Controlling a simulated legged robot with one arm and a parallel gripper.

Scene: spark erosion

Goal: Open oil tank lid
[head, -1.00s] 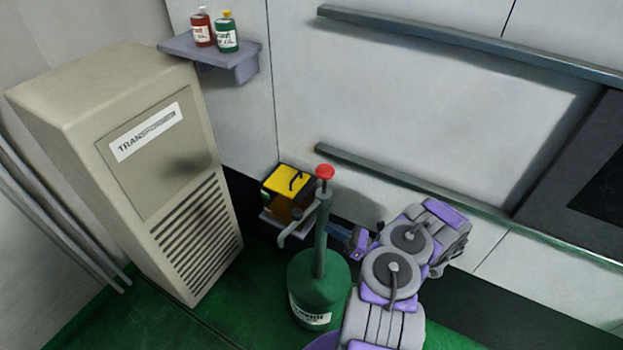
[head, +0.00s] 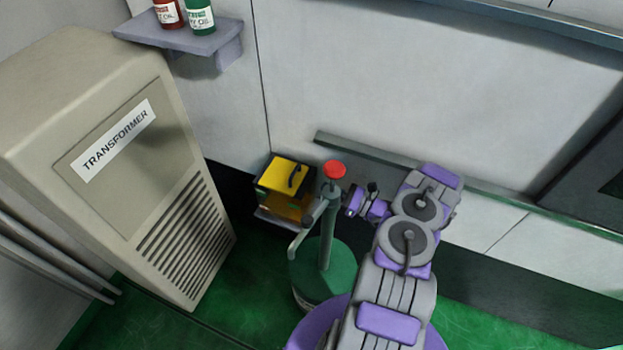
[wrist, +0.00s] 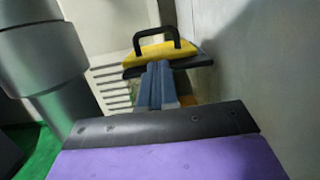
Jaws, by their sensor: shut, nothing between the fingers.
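The oil tank lid (head: 288,172) is yellow with a black handle (head: 295,176).
A green pump (head: 325,265) with a red knob (head: 334,169) stands close in front of the tank. A beige transformer cabinet (head: 120,150) is at left. A shelf (head: 185,38) with two bottles is above. The wall rail (head: 345,146) runs behind my arm.

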